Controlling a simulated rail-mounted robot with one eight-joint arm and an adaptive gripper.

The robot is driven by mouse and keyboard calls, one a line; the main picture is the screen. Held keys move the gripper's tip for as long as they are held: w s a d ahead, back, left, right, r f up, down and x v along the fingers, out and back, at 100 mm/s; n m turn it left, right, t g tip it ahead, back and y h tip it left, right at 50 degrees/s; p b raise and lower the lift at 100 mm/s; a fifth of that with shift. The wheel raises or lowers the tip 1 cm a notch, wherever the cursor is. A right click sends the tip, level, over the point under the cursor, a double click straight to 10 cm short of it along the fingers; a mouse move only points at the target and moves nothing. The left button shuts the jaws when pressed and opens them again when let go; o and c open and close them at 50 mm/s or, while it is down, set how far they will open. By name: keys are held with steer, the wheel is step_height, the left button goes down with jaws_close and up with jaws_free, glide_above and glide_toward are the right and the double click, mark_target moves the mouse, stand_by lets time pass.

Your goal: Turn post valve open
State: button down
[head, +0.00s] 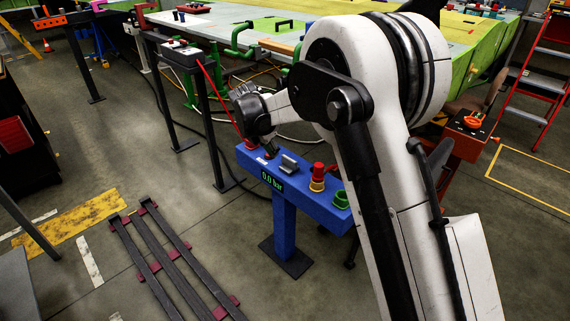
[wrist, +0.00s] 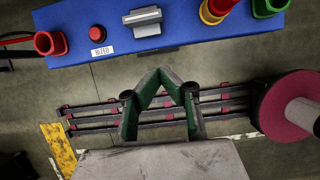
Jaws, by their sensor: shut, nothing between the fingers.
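The blue post (head: 285,222) carries a slanted blue panel with a display reading 0.0 bar. A grey bar-shaped handle (head: 289,164), which looks like the valve, sits on the panel. It also shows in the wrist view (wrist: 147,30), lying across the panel between a white label and a red-and-yellow knob. My gripper (head: 271,153) is over the far left part of the panel in the head view, partly hidden by my wrist. In the wrist view, my gripper's green fingers (wrist: 160,73) meet at the tips, empty, below the handle in the picture and apart from it.
Beside the handle are a red button (wrist: 97,33), a red-and-yellow knob (wrist: 216,10) and green and red cup-shaped parts (wrist: 268,7) (wrist: 48,43). Dark rails with red pads (head: 165,255) lie on the floor. A long workbench (head: 215,30) stands behind the post.

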mark_target(289, 162)
steer(key=x, duration=0.3)
steer(key=w+d+b+x, duration=0.1)
steer(key=x, duration=0.3)
steer(key=r+b+x, duration=0.1)
steer(key=x, duration=0.3)
steer(key=shift+w+d+f, duration=0.2)
steer(key=shift+w+d, duration=0.15)
steer(key=shift+w, duration=0.1)
steer(key=shift+w+d+b, duration=0.3)
steer(key=shift+w, duration=0.1)
steer(key=shift+s+a, duration=0.1)
